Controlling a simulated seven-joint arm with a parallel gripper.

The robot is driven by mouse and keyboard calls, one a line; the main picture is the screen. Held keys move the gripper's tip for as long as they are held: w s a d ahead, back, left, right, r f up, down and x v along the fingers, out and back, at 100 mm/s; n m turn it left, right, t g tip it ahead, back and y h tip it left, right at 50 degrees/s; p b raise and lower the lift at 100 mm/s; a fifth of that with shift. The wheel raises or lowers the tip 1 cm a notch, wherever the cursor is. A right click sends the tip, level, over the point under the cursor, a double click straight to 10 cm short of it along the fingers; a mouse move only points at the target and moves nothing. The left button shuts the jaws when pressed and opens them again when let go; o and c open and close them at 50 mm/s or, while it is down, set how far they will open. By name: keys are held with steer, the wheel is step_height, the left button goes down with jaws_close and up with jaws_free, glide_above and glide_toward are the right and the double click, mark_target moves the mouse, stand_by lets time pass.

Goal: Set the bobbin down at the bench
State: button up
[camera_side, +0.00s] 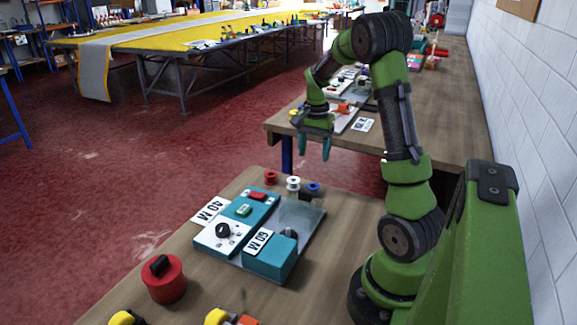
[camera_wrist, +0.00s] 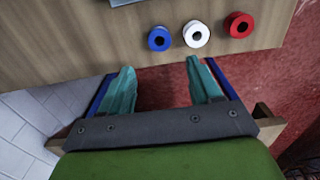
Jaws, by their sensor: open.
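Three bobbins stand in a row near the far edge of the wooden bench (camera_side: 205,285): a red bobbin (camera_side: 271,178), a white bobbin (camera_side: 293,184) and a blue bobbin (camera_side: 313,188). In the wrist view the blue bobbin (camera_wrist: 159,39), white bobbin (camera_wrist: 196,33) and red bobbin (camera_wrist: 238,24) lie ahead of the fingertips. My gripper (camera_side: 315,150) is open and empty, fingers pointing down, above and beyond the bench's far edge. In the wrist view my gripper (camera_wrist: 160,78) has a clear gap between its teal fingers, with nothing between them.
A teal and white control panel (camera_side: 243,224) with a black knob sits on a grey plate on the bench. A red round weight (camera_side: 165,280) with a black handle stands at front left. A second wooden bench (camera_side: 440,130) runs along the wall. Red floor lies between the benches.

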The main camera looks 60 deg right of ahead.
steer(key=w+a+r+n+t, duration=0.15)
steer(key=a+r+n, duration=0.3)
steer(key=a, duration=0.45)
steer(key=a+r+n+t, duration=0.3)
steer(key=a+r, duration=0.2)
steer(key=a, duration=0.5)
steer(key=s+a+r+n+t+y, duration=0.2)
steer(key=s+a+n, duration=0.4)
steer(key=a, duration=0.6)
steer(key=shift+s+a+t, duration=0.35)
steer(key=shift+s, duration=0.2)
steer(key=shift+r+n, duration=0.15)
steer(key=shift+n, duration=0.1)
